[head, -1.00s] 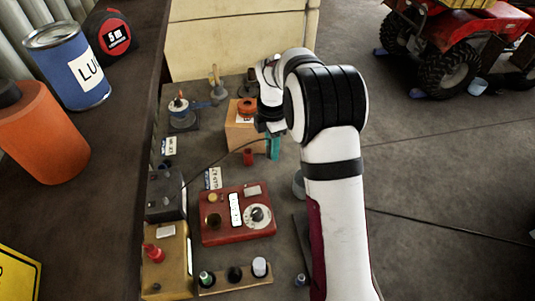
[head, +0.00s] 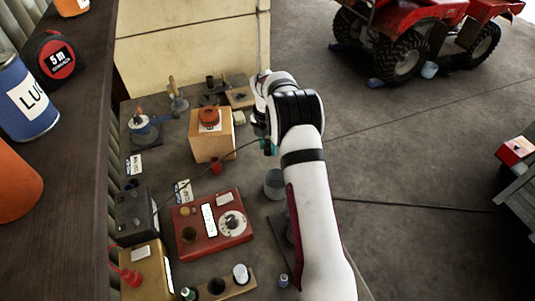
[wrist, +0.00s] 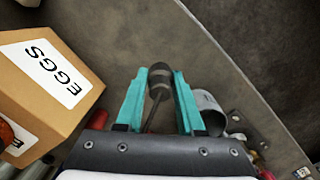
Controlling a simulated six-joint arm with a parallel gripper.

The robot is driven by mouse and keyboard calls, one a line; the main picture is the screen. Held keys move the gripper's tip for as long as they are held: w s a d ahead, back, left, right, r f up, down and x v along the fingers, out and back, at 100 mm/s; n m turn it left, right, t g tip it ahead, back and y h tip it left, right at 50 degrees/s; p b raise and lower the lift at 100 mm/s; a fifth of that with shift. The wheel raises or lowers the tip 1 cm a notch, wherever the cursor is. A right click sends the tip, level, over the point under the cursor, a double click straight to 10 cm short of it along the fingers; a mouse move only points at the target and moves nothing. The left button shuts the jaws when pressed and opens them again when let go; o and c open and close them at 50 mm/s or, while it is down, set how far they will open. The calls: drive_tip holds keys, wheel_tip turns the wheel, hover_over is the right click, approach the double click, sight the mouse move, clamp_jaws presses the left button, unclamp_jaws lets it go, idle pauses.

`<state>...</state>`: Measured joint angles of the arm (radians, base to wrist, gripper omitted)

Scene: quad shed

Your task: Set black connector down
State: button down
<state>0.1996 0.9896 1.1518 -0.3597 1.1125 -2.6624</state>
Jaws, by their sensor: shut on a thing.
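The black connector (wrist: 158,78) is between the teal fingers of my gripper (wrist: 160,84) in the wrist view. A thin dark cable runs down from it. In the head view my gripper (head: 266,147) is at the right side of the bench, right of the cardboard box, and the arm hides most of it and the connector. The cable stretches from there left across the bench toward a dark box (head: 136,216). In the wrist view the connector appears over bare grey bench surface (wrist: 120,45), near the bench edge; its height is unclear.
The cardboard box (wrist: 25,75) labelled EGGS is left of the fingers. A grey cup (wrist: 211,108) is close on the right, also visible in the head view (head: 275,184). A red panel with a dial (head: 213,222) lies nearer. The floor is beyond the bench edge.

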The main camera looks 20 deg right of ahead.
sight(268, 161)
wheel_tip(268, 161, down, 4)
drive_tip(key=shift+w+a+f, duration=0.1)
drive_tip(key=c, duration=0.5)
unclamp_jaws()
